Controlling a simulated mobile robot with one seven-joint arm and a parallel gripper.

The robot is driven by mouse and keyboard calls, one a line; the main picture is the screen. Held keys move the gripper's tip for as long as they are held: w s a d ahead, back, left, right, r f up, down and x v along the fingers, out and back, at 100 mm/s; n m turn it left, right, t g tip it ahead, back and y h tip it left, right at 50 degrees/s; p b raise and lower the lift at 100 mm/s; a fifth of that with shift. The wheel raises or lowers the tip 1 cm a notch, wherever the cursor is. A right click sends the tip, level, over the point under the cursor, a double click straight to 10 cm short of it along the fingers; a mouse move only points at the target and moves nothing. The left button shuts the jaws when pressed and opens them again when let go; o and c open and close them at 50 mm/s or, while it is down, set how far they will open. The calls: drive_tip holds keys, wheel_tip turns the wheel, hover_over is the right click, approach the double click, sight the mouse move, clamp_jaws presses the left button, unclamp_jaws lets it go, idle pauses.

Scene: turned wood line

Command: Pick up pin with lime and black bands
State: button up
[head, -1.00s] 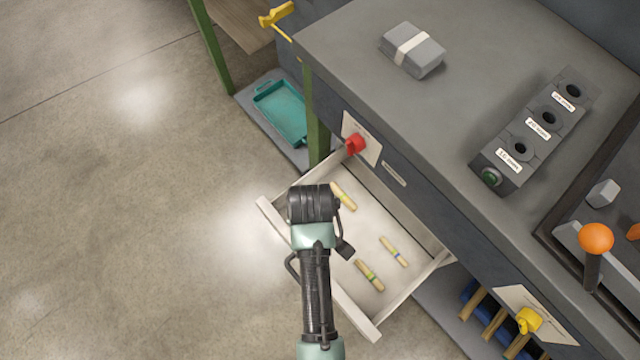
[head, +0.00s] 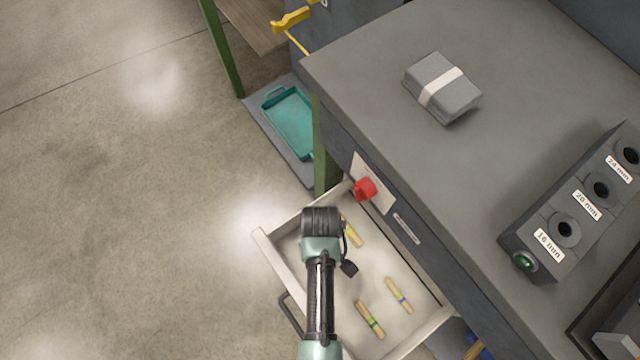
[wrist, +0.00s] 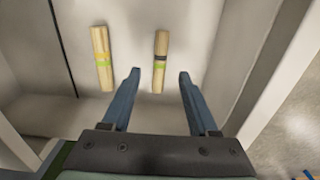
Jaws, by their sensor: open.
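The pin with lime and black bands (wrist: 160,50) lies in the open drawer in the wrist view, a pale wood stick with a black band above a lime one. My gripper (wrist: 160,76) is open and empty. In the picture its two fingertips stand either side of the pin's lower part, apart from it; I cannot tell the height. A second pin with lime and orange bands (wrist: 103,62) lies to the left. In the head view my gripper (head: 322,222) is over the drawer, its fingers hidden; I cannot pick out the lime and black pin there.
The drawer (head: 272,255) has raised walls close around my gripper. In the head view three pins show in it: one by my gripper (head: 353,234), one lower (head: 371,320), one with a blue band (head: 398,294). A red knob (head: 364,189) and the bench top (head: 400,130) are above.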

wheel_tip(320, 180, down, 5)
drive_tip(key=shift+w+r+b, duration=0.1)
drive_tip(key=shift+r+b, duration=0.05)
drive_tip(key=shift+b, duration=0.7)
drive_tip(key=shift+c, duration=0.2)
clamp_jaws()
